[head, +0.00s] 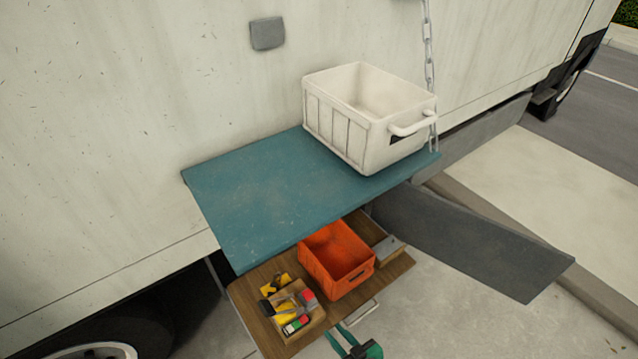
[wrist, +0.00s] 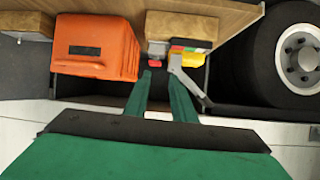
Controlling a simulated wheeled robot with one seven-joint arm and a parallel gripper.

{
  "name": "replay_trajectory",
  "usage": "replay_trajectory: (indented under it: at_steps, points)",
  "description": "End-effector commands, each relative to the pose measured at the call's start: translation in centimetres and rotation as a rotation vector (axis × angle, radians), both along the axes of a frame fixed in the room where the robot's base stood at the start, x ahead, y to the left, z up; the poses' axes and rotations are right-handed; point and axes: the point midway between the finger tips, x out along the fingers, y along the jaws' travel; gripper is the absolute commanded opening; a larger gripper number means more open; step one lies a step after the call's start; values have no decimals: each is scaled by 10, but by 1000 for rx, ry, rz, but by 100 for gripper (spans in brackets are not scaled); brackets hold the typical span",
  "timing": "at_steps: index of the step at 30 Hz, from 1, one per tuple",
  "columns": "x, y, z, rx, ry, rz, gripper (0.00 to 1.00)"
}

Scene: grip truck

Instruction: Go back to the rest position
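My green gripper (head: 340,336) is at the bottom of the head view, in front of the open wooden drawer (head: 247,299). In the wrist view, the two fingers of my gripper (wrist: 160,78) stand apart with nothing held between them. A grey piece (wrist: 188,76) shows beside the right fingertip; I cannot tell whether it touches. An orange crate (head: 321,262) sits in the drawer. A small box of tools (head: 316,320) sits to its left. The crate (wrist: 92,60) is left of the fingers in the wrist view.
A teal shelf (head: 255,200) juts out above the drawer, with a white crate (head: 338,135) on it. A chain (head: 428,50) hangs beside that crate. A dark panel (head: 480,245) slopes at the right. A wheel (wrist: 295,55) is right in the wrist view. Open pavement lies lower right.

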Motion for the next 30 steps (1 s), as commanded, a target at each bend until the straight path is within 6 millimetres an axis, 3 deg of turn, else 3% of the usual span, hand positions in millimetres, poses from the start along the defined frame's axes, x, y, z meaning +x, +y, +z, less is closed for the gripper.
replay_trajectory:
  at_steps: [11, 17, 23, 30]
  points:
    - [-52, 21, -29, -30, 139, -161, 23]
    - [-106, 34, -34, -72, 209, -312, 23]
    - [-162, 34, -8, -114, 199, -468, 23]
    - [-216, 32, 61, -123, 88, -591, 23]
